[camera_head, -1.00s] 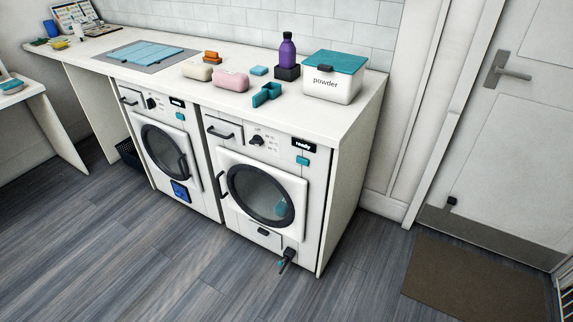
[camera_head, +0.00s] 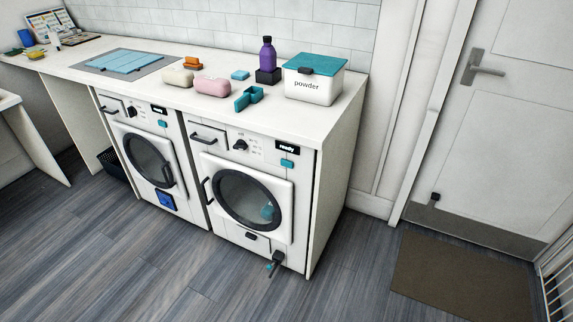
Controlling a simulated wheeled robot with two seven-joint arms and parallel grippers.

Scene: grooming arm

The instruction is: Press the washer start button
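Two white front-loading machines stand side by side under the counter. The right machine (camera_head: 220,232) has a round dark door (camera_head: 246,200), a black knob (camera_head: 240,146) and a small black display reading "ready" (camera_head: 287,146). A teal button (camera_head: 287,163) sits just below that display. The left machine (camera_head: 190,212) has a similar door (camera_head: 148,160), a dark display (camera_head: 158,111), a teal button (camera_head: 163,124) and a blue panel low on its front (camera_head: 166,200). Which one is the washer I cannot tell from labels. Neither of my grippers shows.
The white counter (camera_head: 215,112) carries a powder box (camera_head: 313,88), a purple bottle (camera_head: 267,55), pink (camera_head: 212,85) and cream (camera_head: 178,77) items and a teal holder (camera_head: 249,97). The floor in front is clear. A brown mat (camera_head: 460,281) lies by the door (camera_head: 505,130) at right.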

